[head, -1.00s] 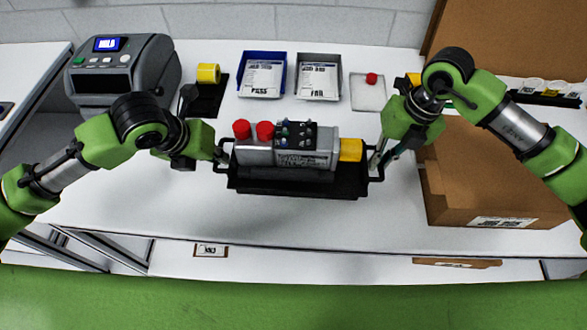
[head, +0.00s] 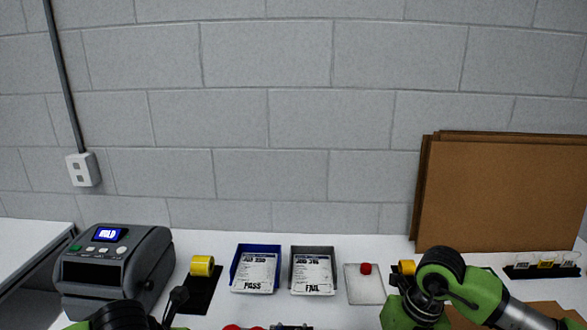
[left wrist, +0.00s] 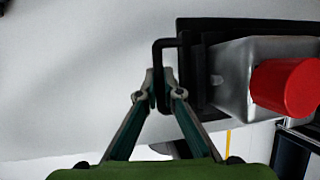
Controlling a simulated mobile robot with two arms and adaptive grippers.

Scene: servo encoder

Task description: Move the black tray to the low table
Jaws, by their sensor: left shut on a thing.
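The black tray (left wrist: 200,24) shows in the left wrist view at the top right, carrying a grey metal unit (left wrist: 232,70) with a red cap (left wrist: 285,88). My left gripper (left wrist: 163,88) is shut on the tray's black side handle (left wrist: 164,46). In the head view the tray is below the picture; only the tops of the red caps (head: 245,327) and the unit show at the bottom edge. My right wrist shows at the lower right there, but its fingers are out of the picture. I cannot tell which surface is the low table.
On the white bench (head: 215,318) stand a grey label printer (head: 118,268), yellow tape (head: 202,266), a blue bin (head: 256,270), a grey bin (head: 312,272) and a small plate (head: 364,288). Cardboard sheets (head: 505,195) lean on the block wall. Another white surface (head: 30,245) is at far left.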

